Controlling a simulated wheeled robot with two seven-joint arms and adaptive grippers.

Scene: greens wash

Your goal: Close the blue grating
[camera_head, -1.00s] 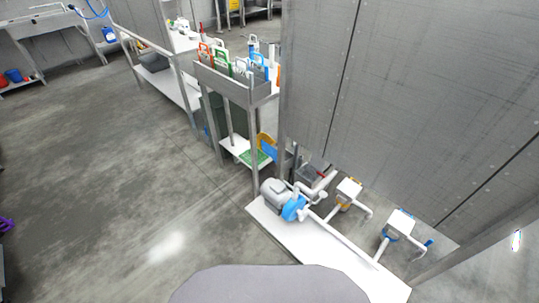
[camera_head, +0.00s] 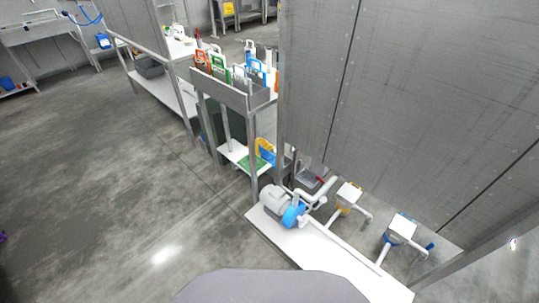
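No blue grating can be made out for certain. Blue parts show in several places. A blue-framed piece (camera_head: 257,68) stands upright in a grey metal rack (camera_head: 230,89), beside green and orange ones. A rounded blue part (camera_head: 294,216) sits on a grey motor-like unit (camera_head: 273,199) on the low white shelf. A white-topped fitting with blue edges (camera_head: 401,229) stands to the right of it. A blue and yellow piece (camera_head: 266,150) leans on the small shelf under the rack. Neither of my grippers shows in the head view.
A large grey metal panel (camera_head: 400,100) fills the upper right, above the low white shelf (camera_head: 322,256). A steel table (camera_head: 165,88) stands at the back left. Grey floor (camera_head: 90,180) is clear at left and centre.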

